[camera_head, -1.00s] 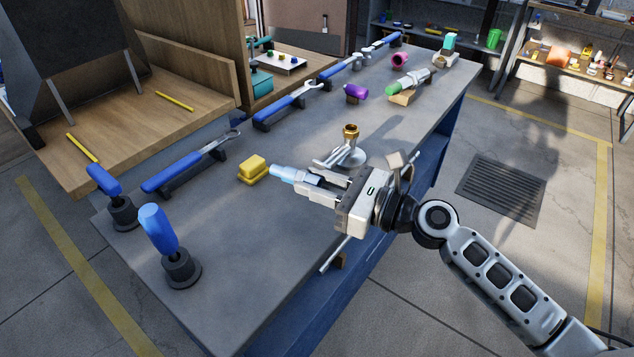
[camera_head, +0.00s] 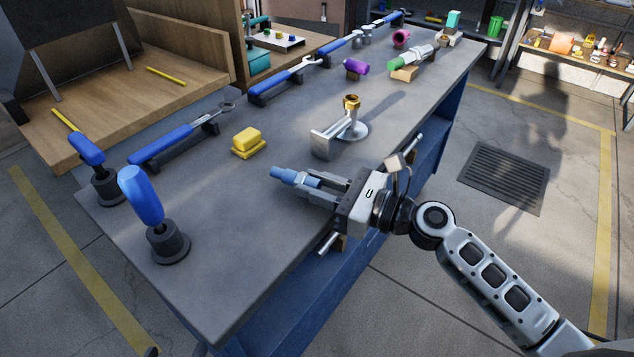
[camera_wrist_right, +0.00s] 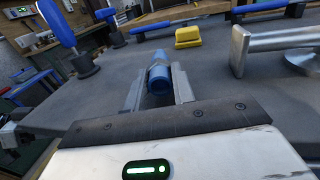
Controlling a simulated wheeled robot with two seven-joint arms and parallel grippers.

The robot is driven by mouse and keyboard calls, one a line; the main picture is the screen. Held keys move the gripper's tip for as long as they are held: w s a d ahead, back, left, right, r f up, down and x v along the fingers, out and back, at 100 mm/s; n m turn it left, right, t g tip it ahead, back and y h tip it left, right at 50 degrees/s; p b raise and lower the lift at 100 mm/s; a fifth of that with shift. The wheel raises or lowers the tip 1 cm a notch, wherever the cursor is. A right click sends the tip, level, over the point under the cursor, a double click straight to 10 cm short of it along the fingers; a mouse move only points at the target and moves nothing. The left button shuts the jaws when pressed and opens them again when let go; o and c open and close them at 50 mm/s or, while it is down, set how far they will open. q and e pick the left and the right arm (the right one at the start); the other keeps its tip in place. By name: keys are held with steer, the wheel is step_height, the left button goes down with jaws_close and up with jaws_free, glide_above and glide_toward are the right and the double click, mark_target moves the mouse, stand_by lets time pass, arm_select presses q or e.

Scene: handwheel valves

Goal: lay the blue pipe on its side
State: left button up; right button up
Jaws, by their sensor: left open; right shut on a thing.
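The blue pipe (camera_head: 288,175) is in my right gripper (camera_head: 312,184), over the near right part of the bench top. It lies roughly level, pointing out ahead of the fingers to the left. In the right wrist view the pipe (camera_wrist_right: 160,82) sits between the two fingers (camera_wrist_right: 158,92), its round near end facing the camera. My right gripper is shut on it. I cannot tell whether the pipe touches the bench.
A yellow block (camera_head: 247,141) and a silver bracket (camera_head: 325,143) beside a brass-topped fitting (camera_head: 352,106) stand beyond the pipe. Two blue-handled posts (camera_head: 142,197) (camera_head: 87,148) stand at the left. The bench top (camera_head: 235,210) between is clear.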

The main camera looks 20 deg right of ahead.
arm_select(q)
steer(key=shift+f, duration=0.2)
arm_select(e)
steer(key=shift+f, duration=0.3)
steer(key=o, duration=1.1)
steer(key=shift+o, duration=0.2)
steer(key=o, duration=0.6)
arm_select(q)
steer(key=shift+f, duration=0.1)
arm_select(e)
step_height(320, 180, up, 4)
steer(key=p, duration=0.3)
steer(key=shift+f+p, duration=0.15)
steer(key=shift+p, duration=0.15)
steer(key=shift+r+p, duration=0.35)
steer(key=shift+p, duration=0.05)
step_height(320, 180, up, 3)
steer(key=p, duration=0.2)
steer(key=shift+f+p, duration=0.2)
steer(key=shift+p, duration=0.15)
arm_select(q)
steer(key=shift+s+a+r+g+y, duration=0.1)
steer(key=shift+a+r+g+y, duration=0.1)
steer(key=shift+r, duration=0.55)
steer(key=shift+s+a+r+g+y, duration=0.1)
steer(key=shift+a+r+y, duration=0.1)
steer(key=shift+r, duration=0.5)
